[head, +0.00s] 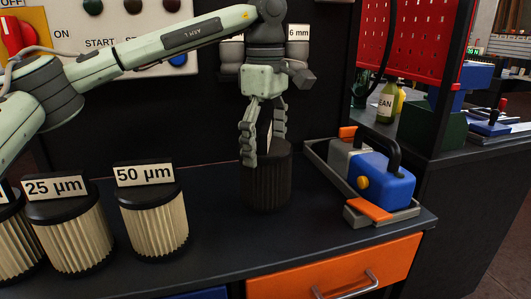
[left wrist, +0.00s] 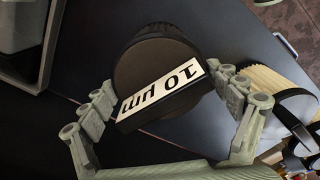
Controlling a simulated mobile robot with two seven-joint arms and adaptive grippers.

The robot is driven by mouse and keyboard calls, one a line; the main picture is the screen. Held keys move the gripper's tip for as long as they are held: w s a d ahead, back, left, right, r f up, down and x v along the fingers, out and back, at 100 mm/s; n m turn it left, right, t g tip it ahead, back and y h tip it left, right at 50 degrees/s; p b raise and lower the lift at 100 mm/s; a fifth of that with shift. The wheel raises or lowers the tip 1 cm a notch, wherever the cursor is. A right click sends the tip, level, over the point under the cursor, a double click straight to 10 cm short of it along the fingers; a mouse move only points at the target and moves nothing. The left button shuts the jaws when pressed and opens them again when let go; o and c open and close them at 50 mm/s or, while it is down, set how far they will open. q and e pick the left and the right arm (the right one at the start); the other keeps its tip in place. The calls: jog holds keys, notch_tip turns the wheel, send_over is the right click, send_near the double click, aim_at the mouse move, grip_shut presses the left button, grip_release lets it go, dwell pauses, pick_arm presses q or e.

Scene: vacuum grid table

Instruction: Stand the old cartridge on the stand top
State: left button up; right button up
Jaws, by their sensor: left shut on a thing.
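The old cartridge (head: 267,185) is dark and pleated, and stands upright at the middle of the dark bench in the head view. In the left wrist view its round black cap (left wrist: 150,65) carries a white "10 µm" label. My left gripper (head: 262,148) comes down from above and is shut on the label block at its top, one finger on each side. Whether the cartridge base touches the bench is hard to tell. I cannot pick out the stand top for certain. My right gripper is not in view.
Two cream pleated cartridges, "25 µm" (head: 68,232) and "50 µm" (head: 152,218), stand to the left, with another cut off at the edge. A grey tray (head: 325,172) with a blue device (head: 386,180) lies to the right. An orange drawer (head: 335,272) is below.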

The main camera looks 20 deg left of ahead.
pick_arm(q)
jog(key=shift+f, duration=0.9)
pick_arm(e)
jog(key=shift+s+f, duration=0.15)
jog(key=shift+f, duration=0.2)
pick_arm(q)
jog(key=o, duration=1.4)
jog(key=shift+f, duration=0.1)
jog(key=shift+o, duration=1.2)
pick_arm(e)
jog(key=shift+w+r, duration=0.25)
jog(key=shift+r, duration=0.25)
pick_arm(q)
notch_tip(320, 180, up, 11)
jog(key=shift+r+p, duration=0.1)
jog(key=shift+p, duration=0.2)
jog(key=shift+r, duration=0.55)
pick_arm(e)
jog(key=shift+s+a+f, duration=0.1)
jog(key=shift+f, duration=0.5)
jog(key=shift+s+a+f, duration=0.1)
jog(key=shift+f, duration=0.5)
